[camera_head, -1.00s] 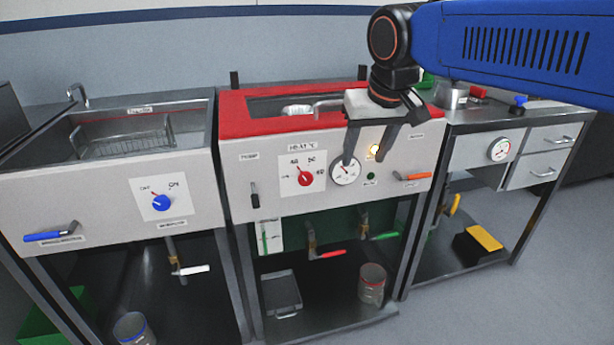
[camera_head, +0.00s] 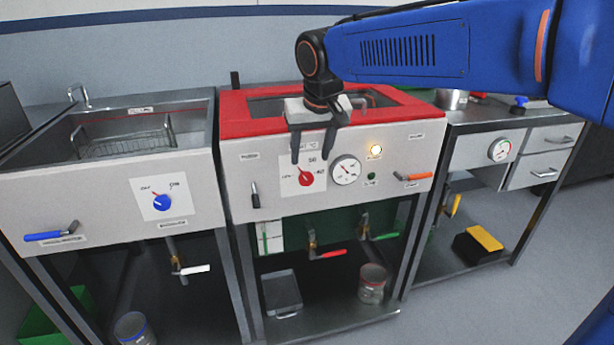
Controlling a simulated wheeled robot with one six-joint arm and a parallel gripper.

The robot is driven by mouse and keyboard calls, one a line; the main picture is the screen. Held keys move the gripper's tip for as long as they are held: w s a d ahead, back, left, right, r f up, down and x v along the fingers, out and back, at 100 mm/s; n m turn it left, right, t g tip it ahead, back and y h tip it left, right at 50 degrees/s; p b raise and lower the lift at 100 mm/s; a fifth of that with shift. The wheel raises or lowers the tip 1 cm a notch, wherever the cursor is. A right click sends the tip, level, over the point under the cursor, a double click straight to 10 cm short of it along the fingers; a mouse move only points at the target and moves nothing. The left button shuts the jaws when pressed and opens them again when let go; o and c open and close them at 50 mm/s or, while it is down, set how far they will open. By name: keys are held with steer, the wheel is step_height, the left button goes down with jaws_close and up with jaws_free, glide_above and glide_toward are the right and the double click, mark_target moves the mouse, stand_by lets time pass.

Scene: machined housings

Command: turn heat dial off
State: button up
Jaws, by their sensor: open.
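The heat dial is a red knob (camera_head: 305,180) on a white scale plate, on the front panel of the red-topped middle unit. Its pointer leans up and to the left. I see no contact with the knob; the depth distance is hard to tell.
The left unit has a separate blue dial (camera_head: 162,203). Red-handled and green-handled valves hang below.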

mark_target(307, 177)
steer(key=x, duration=0.9)
steer(key=shift+w+f, duration=0.15)
steer(key=shift+f, duration=0.1)
steer(key=c, duration=1)
